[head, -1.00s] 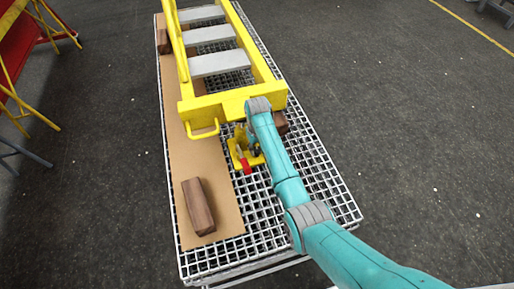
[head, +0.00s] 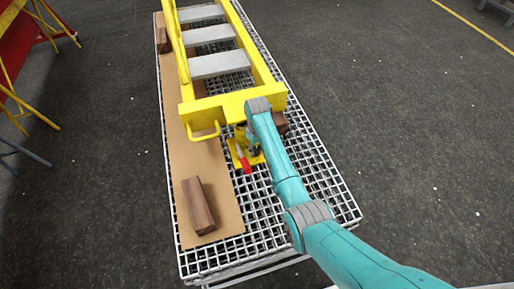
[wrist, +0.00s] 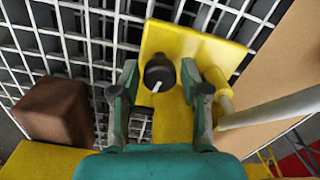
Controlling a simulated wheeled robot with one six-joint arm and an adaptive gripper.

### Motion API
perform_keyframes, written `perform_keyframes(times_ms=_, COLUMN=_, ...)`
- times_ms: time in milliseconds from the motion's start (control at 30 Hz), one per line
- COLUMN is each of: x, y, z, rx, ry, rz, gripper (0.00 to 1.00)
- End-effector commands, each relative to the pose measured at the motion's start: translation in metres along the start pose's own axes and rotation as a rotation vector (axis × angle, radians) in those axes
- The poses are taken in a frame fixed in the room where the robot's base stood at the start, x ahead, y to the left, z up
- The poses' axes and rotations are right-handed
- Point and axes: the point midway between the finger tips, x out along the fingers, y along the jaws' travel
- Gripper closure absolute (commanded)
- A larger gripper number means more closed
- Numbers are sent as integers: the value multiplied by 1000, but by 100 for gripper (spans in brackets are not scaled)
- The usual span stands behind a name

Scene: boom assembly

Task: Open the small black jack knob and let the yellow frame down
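The yellow frame (head: 222,106) lies along the table with its near crossbar over the yellow jack (head: 238,160). The jack has a red-tipped lever (head: 245,167), and its yellow base plate also shows in the wrist view (wrist: 205,48). The small black knob (wrist: 159,73) with a white mark stands on the jack. My gripper (wrist: 160,88) has its two fingers on either side of the knob, with a visible gap at each side. The frame's edge (wrist: 35,162) shows at the lower left of the wrist view. In the head view my arm hides the gripper and knob.
A brown block (wrist: 55,108) stands left of my gripper in the wrist view. Another block (head: 198,205) lies on the cardboard strip (head: 218,195) on the grid table (head: 262,218). The jack's pale lever rod (wrist: 272,109) runs close to my right finger.

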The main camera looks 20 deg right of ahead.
Motion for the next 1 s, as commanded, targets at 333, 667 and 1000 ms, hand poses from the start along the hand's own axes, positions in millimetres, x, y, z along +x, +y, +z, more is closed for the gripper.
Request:
perform_keyframes(times_ms=333, x=-19, y=2, z=-8, rx=-1, ry=19, rz=6, gripper=55)
perform_keyframes(times_ms=667, x=-63, y=2, z=-6, rx=-1, ry=15, rz=4, gripper=55)
perform_keyframes(times_ms=1000, x=-80, y=1, z=-2, rx=0, ry=2, rz=1, gripper=55)
